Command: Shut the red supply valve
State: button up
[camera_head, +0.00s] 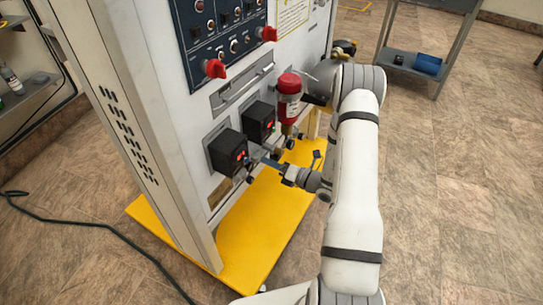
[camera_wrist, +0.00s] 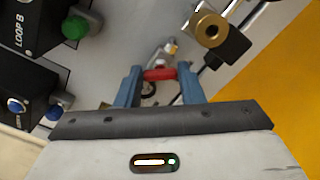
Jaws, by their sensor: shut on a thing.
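The red supply valve handle (camera_wrist: 160,74) is a small red bar in the wrist view, lying crosswise between the two blue fingers. My gripper (camera_wrist: 160,77) is shut on it, one finger at each end. A silvery fitting (camera_wrist: 170,48) shows just beyond the handle. In the head view my gripper (camera_head: 268,164) reaches leftward to the panel's lower front, below the black boxes. The red handle cannot be made out clearly there.
Beside the fingers are a brass fitting (camera_wrist: 207,27), a green knob (camera_wrist: 75,27) and a blue knob (camera_wrist: 55,112). Two black boxes (camera_head: 229,149) (camera_head: 259,121) and a red-topped cylinder (camera_head: 289,83) project from the panel. A cable (camera_head: 90,225) crosses the floor at left.

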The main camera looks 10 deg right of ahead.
jog(key=shift+f+m+p, duration=0.1)
jog(key=shift+m+p, duration=2.4)
jog(key=shift+m, duration=1.2)
jog(key=shift+d, duration=0.1)
jog(key=o, duration=1)
jog(key=p+v, duration=0.1)
jog(key=v, duration=0.6)
jog(key=shift+s+d, duration=0.25)
jog(key=shift+s, duration=0.05)
